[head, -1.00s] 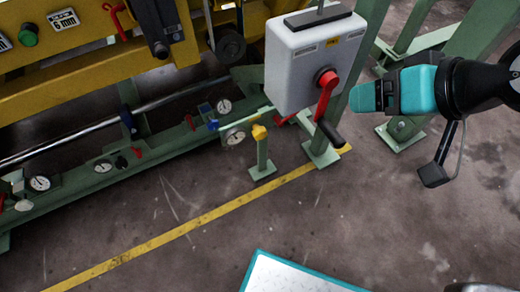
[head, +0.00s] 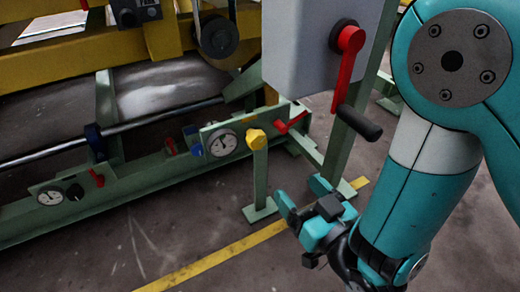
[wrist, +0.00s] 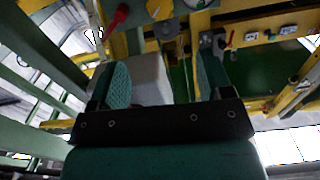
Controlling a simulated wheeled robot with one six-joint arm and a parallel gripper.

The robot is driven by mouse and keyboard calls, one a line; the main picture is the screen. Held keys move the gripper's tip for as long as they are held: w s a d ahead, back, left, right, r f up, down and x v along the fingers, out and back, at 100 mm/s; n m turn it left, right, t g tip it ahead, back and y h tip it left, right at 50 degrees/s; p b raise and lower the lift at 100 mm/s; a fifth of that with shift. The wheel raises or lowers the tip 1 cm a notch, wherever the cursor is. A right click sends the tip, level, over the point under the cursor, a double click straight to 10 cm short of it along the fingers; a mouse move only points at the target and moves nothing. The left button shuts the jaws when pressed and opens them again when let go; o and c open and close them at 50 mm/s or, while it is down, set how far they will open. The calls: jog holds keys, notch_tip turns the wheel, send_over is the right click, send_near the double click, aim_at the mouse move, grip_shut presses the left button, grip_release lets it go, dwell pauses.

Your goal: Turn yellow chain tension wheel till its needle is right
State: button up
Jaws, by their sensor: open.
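The small yellow wheel (head: 256,138) sits at the top of a short green post in the head view. Just left of it is a white round dial (head: 222,143) with a dark needle, too small to read surely. My gripper (head: 304,197) is open, below and to the right of the wheel, apart from it, with nothing seen between its fingers. In the wrist view the two teal fingers (wrist: 162,78) stand apart, with a grey box behind them.
A grey box (head: 300,60) with a red handle (head: 347,70) hangs above my gripper. A red lever (head: 291,122) is right of the wheel. Another dial (head: 50,195) sits farther left on the green rail. The floor by the yellow line (head: 215,262) is clear.

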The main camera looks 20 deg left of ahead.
jog(key=b, duration=0.2)
send_near(259, 142)
jog(key=x, duration=0.2)
jog(key=p+x, duration=0.1)
jog(key=p, duration=0.1)
jog(key=p+x, duration=0.3)
jog(key=x, duration=0.1)
jog(key=shift+w+r+p, duration=0.15)
jog(key=shift+r+p, duration=0.2)
jog(key=shift+p, duration=0.05)
jog(key=p+x, duration=0.1)
jog(key=p, duration=0.4)
jog(key=shift+w+a+p, duration=0.25)
jog(key=shift+a+p, duration=0.05)
jog(key=p, duration=0.3)
jog(key=shift+w+a+f, duration=0.1)
jog(key=shift+w+a, duration=0.1)
jog(key=shift+a, duration=0.05)
jog(key=shift+a+f+p, duration=0.1)
jog(key=shift+f+p, duration=0.15)
jog(key=shift+p, duration=0.25)
jog(key=c, duration=0.9)
